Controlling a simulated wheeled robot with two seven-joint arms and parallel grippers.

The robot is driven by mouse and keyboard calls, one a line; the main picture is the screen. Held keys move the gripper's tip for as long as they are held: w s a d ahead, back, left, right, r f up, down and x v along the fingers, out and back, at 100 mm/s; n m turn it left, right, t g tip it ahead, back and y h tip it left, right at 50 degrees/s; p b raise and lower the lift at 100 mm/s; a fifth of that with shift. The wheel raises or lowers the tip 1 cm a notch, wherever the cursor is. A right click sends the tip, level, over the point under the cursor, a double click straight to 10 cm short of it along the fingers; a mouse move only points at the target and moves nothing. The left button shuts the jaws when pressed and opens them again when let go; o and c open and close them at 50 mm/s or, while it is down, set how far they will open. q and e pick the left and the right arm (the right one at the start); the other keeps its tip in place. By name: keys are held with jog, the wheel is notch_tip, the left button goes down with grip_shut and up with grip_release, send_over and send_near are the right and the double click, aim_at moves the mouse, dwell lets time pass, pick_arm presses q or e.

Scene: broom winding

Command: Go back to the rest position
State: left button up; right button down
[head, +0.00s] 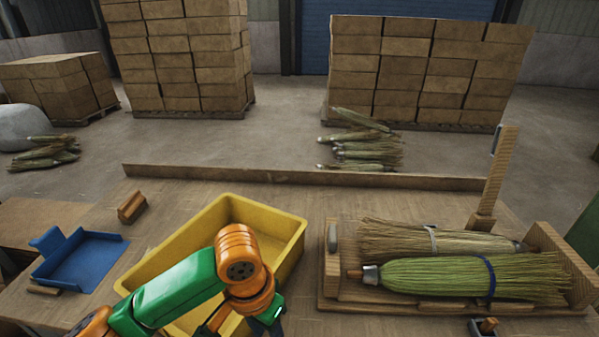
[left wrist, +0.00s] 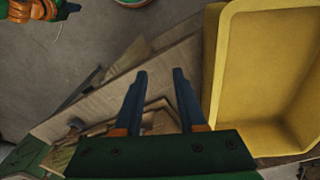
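My left gripper (left wrist: 160,74) has its two dark fingers apart with nothing between them in the left wrist view. In the head view my left arm comes in from the lower left and bends down at the front of the yellow bin (head: 288,232); its fingers are mostly hidden there. The yellow bin also shows at the right of the left wrist view (left wrist: 228,75). A green broom head (head: 435,278) and a tan one (head: 400,238) lie in the wooden cradle (head: 330,275), apart from my left gripper.
A blue dustpan-like tray (head: 82,262) and a small wooden block (head: 131,207) lie on the table left of the bin. A wooden post (head: 495,175) stands at the right. A low ledge (head: 300,177) edges the table's back. Boxes (head: 430,70) stand beyond.

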pick_arm(q)
jog(key=s+d+f+t+h, duration=0.2)
jog(key=s+d+f+h, duration=0.15)
jog(key=f, duration=0.35)
jog(key=s+a+f+n+t+y, duration=0.1)
jog(key=s+a+f+n+y, duration=0.2)
jog(key=a, duration=0.4)
jog(key=s+a+f+n+y, duration=0.1)
jog(key=s+a+f, duration=0.25)
jog(key=a, duration=0.45)
jog(key=s+f+g, duration=0.1)
jog(key=s+f, duration=0.1)
jog(key=f, duration=0.7)
jog(key=s+f, duration=0.2)
jog(key=f, duration=0.7)
jog(key=s+a+f+g, duration=0.1)
jog(key=s+f, duration=0.7)
jog(key=s, duration=0.3)
jog(key=shift+a+f, duration=0.4)
jog(key=shift+y, duration=0.25)
